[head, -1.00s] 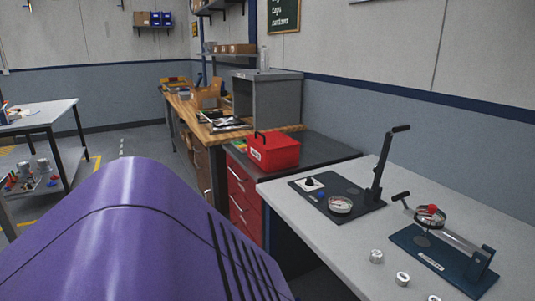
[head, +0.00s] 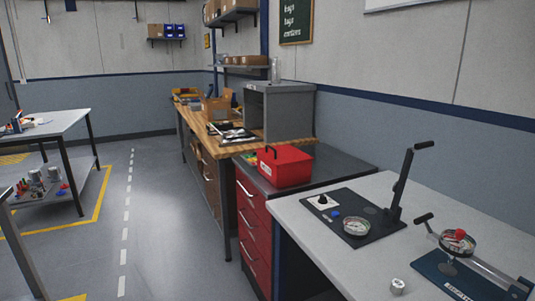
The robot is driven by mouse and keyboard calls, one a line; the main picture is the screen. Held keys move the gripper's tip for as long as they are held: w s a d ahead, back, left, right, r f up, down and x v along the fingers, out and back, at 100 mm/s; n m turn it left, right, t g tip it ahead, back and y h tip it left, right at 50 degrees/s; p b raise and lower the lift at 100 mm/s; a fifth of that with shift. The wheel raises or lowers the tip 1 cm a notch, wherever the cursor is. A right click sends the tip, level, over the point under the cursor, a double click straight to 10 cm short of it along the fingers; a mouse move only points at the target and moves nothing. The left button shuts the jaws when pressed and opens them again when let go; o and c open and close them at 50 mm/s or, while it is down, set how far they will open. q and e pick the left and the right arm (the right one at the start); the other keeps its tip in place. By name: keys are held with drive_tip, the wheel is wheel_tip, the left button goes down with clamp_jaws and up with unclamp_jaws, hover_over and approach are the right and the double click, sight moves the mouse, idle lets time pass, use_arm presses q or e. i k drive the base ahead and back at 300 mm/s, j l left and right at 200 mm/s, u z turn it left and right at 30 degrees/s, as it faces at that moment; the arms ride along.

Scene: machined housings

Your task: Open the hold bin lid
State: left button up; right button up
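A red box (head: 286,168) with a dark handle near its left end and a small white label sits on the dark top of the red drawer cabinet, right of the middle. It is the only thing here that looks like the hold bin; the label is too small to read. Its top appears closed. Neither of my grippers is in view.
A grey bench (head: 300,215) at the right carries a black gauge plate (head: 355,215) with an upright lever, a blue-based clamp fixture (head: 450,275) and a small metal part (head: 398,286). A red drawer cabinet (head: 252,220) stands beside it. Floor at centre left is clear.

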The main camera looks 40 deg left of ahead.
sight(284, 155)
drive_tip(key=l+u, duration=0.15)
drive_tip(key=u, duration=0.85)
